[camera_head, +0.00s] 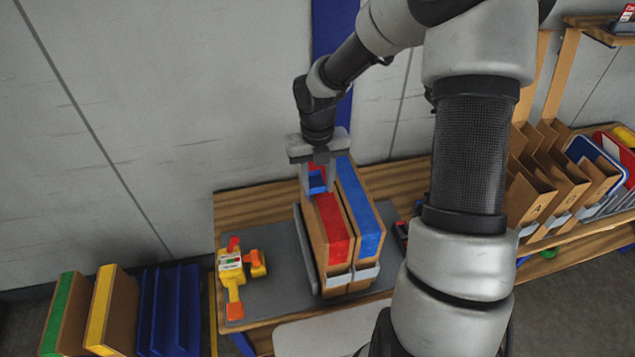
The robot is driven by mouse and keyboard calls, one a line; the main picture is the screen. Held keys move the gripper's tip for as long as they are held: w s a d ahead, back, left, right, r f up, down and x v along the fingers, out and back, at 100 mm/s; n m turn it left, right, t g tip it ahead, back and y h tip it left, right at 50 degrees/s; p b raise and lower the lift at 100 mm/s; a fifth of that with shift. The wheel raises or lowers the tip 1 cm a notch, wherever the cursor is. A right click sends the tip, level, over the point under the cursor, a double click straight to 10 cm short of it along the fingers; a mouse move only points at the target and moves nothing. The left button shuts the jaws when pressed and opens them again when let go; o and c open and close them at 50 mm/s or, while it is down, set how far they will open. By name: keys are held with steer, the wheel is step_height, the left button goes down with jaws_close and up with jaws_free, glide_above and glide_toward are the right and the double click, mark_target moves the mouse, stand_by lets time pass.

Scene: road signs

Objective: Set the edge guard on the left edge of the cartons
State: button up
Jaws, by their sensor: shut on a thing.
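Two tall brown cartons stand side by side on the grey mat. The left carton has a red top strip (332,228) and the right carton has a blue top strip (361,210). My gripper (317,187) points down over the far end of the left carton, near its left edge. It is shut on a small blue piece (317,180), which seems to be the edge guard. I cannot tell whether this piece touches the carton. My gripper and wrist hide part of it and the far ends of the cartons.
The grey mat (262,295) lies on a wooden table (250,206). A yellow and orange tool (234,276) lies left of the cartons. A grey upright strip (306,252) runs along their left side. Brown dividers (538,190) stand on the right. Binders (108,308) stand at lower left.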

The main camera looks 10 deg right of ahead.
mark_target(317, 187)
steer(key=shift+f, duration=0.1)
steer(key=shift+f, duration=0.5)
steer(key=o, duration=1)
steer(key=shift+o, duration=0.2)
step_height(317, 187, up, 13)
steer(key=p, duration=0.1)
steer(key=shift+r, duration=0.15)
